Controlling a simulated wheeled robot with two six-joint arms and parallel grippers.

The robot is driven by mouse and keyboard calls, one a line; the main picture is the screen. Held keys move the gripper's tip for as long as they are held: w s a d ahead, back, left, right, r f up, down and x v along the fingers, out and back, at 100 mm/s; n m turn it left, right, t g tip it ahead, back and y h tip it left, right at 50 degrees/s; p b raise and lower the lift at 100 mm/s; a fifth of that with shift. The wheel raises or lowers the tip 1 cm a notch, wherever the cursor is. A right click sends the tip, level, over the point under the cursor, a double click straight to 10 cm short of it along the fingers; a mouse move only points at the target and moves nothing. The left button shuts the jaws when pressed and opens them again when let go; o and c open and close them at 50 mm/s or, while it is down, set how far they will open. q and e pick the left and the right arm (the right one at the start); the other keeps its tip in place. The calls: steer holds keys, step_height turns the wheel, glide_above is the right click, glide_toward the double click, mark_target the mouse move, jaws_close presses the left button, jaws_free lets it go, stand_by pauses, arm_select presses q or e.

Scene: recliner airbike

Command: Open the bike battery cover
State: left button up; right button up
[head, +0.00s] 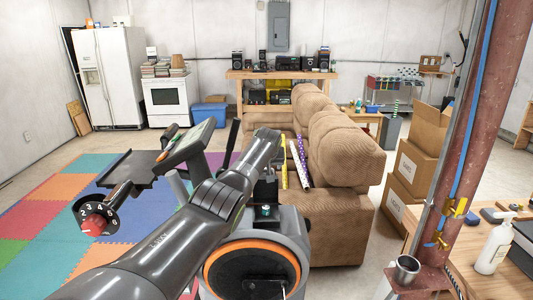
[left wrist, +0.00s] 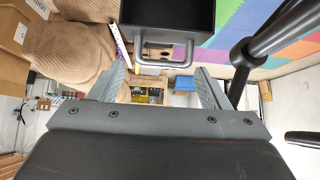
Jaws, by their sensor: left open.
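The grey bike stands in front of me, with an orange-rimmed round housing (head: 252,270) low in the head view. In the left wrist view, a dark box-like part (left wrist: 165,14), apparently the battery cover, has a grey bar handle (left wrist: 165,62). My left gripper (left wrist: 160,64) is open, its fingers on either side of the handle. I see no clear grip on the handle. In the head view my left arm reaches over the bike and hides much of it; the gripper's fingers are not clear there. My right gripper is not in view.
A brown recliner (head: 340,150) stands close behind the bike, with long rolls (head: 297,160) on it. The bike's screen (head: 193,143) and a numbered red knob (head: 95,222) are at left. A rusty post (head: 478,130) and wooden workbench (head: 485,275) are at right.

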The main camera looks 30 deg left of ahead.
arm_select(q)
steer(key=b+v, duration=0.4)
steer(key=v, duration=1.3)
steer(key=shift+r, duration=0.15)
steer(key=shift+s, duration=0.15)
